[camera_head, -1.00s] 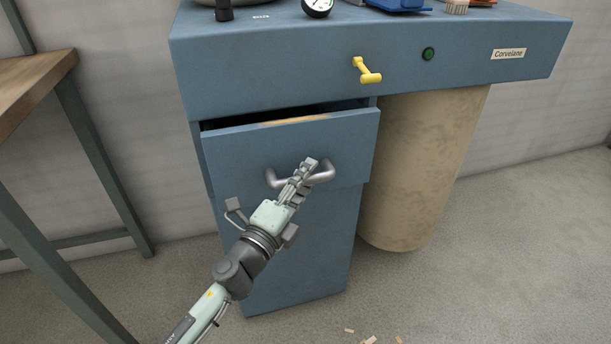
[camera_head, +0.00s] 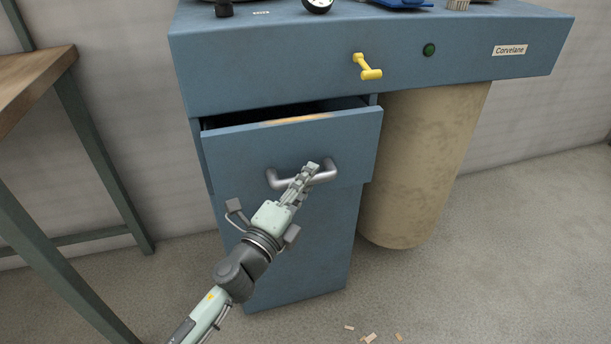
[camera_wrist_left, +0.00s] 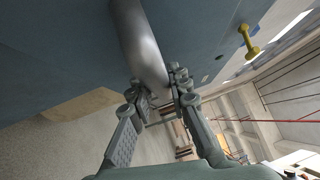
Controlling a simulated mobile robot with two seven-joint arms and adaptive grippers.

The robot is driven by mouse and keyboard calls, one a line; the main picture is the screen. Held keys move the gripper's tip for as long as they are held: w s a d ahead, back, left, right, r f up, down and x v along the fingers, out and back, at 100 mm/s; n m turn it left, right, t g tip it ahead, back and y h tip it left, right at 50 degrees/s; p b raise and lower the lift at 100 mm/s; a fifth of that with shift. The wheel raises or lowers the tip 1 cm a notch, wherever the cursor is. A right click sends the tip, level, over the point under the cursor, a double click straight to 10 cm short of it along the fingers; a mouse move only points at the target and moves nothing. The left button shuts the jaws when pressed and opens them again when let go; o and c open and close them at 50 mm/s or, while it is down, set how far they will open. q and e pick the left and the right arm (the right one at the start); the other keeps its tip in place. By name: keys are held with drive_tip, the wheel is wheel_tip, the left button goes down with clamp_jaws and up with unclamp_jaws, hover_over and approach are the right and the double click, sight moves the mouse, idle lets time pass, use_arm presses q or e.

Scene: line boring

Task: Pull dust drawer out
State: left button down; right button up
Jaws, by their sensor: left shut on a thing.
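The dust drawer (camera_head: 235,150) is a blue front in the cabinet below the bench top. It stands partly out, with a dark gap and a light wooden edge showing along its top. Its handle (camera_head: 328,174) is a grey metal bow on the drawer front. In the left wrist view the handle (camera_wrist_left: 138,45) runs down between the fingers of the gripper (camera_wrist_left: 160,95). The drawer's inside is mostly hidden. My right gripper is not in view.
A yellow lever (camera_head: 367,68) and a green button (camera_head: 429,50) are on the blue bench front (camera_head: 270,72). A beige cylinder (camera_head: 415,160) stands right of the cabinet. A wood-topped table (camera_head: 35,85) is at the left. Small wood chips (camera_head: 368,338) lie on the floor.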

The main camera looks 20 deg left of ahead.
use_arm(q)
drive_tip(key=s+d+b, duration=0.2)
drive_tip(key=s+d, duration=0.4)
drive_tip(key=s, duration=0.4)
drive_tip(key=shift+d+b, duration=0.3)
drive_tip(key=shift+b, duration=0.1)
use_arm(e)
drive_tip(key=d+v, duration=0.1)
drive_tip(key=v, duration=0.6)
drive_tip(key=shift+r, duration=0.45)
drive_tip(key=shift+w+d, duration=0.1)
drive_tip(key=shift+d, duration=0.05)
use_arm(q)
drive_tip(key=c, duration=1.4)
unclamp_jaws()
drive_tip(key=shift+w, duration=0.1)
